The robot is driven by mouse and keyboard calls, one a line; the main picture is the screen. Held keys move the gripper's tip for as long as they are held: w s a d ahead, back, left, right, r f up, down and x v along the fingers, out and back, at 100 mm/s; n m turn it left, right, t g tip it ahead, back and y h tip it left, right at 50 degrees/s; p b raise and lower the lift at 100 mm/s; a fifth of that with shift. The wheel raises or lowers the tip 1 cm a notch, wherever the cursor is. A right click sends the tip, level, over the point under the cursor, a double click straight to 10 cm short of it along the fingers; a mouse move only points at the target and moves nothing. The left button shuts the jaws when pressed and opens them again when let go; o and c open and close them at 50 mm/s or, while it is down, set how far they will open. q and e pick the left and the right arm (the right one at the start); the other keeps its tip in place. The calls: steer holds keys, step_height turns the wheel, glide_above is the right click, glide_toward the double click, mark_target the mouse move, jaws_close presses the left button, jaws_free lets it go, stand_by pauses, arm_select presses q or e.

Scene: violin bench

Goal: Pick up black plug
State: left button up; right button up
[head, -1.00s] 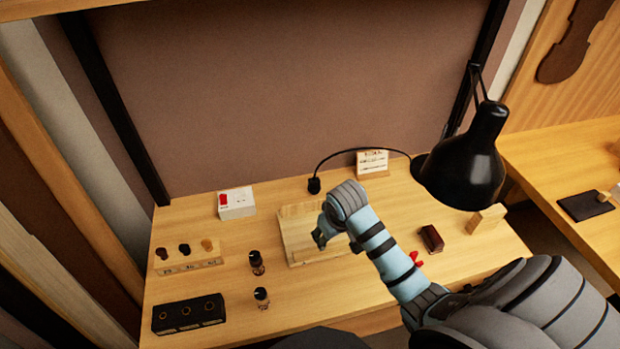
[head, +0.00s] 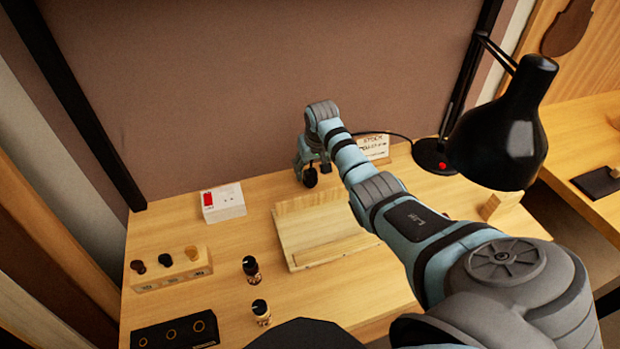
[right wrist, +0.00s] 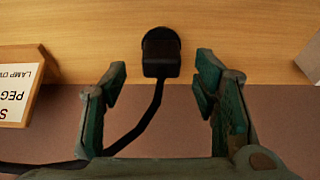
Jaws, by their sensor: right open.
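The black plug (head: 310,178) is at the back of the bench, partly hidden by my right gripper (head: 312,172) in the head view. In the right wrist view the plug (right wrist: 161,55) stands on the wood, with its black cord running down and to the left. My right gripper (right wrist: 162,88) is open, with one finger on each side of the plug's line. The plug lies ahead of and between the fingertips, and neither finger visibly touches it. My left gripper is not in view.
A black lamp (head: 503,125) stands at the back right. A card stand (head: 373,148) is close beside the plug. A white box with a red switch (head: 223,203) is to the left, and a wooden stand (head: 318,226) lies in front. Bottles and a peg block (head: 172,268) are front left.

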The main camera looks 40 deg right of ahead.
steer(key=b+x, duration=0.1)
steer(key=x, duration=0.2)
steer(key=shift+a, duration=0.1)
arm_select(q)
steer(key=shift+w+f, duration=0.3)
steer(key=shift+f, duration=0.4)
arm_select(e)
steer(key=shift+r, duration=0.2)
steer(key=c, duration=1.2)
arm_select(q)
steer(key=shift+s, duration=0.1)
arm_select(e)
steer(key=shift+o, duration=0.2)
steer(key=shift+r, duration=0.1)
step_height(320, 180, up, 9)
steer(key=p, duration=0.3)
steer(key=shift+r, duration=0.25)
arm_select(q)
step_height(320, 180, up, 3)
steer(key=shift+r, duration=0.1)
arm_select(e)
step_height(320, 180, up, 10)
glide_above(310, 170)
steer(key=shift+s+r, duration=0.1)
steer(key=shift+r, duration=0.1)
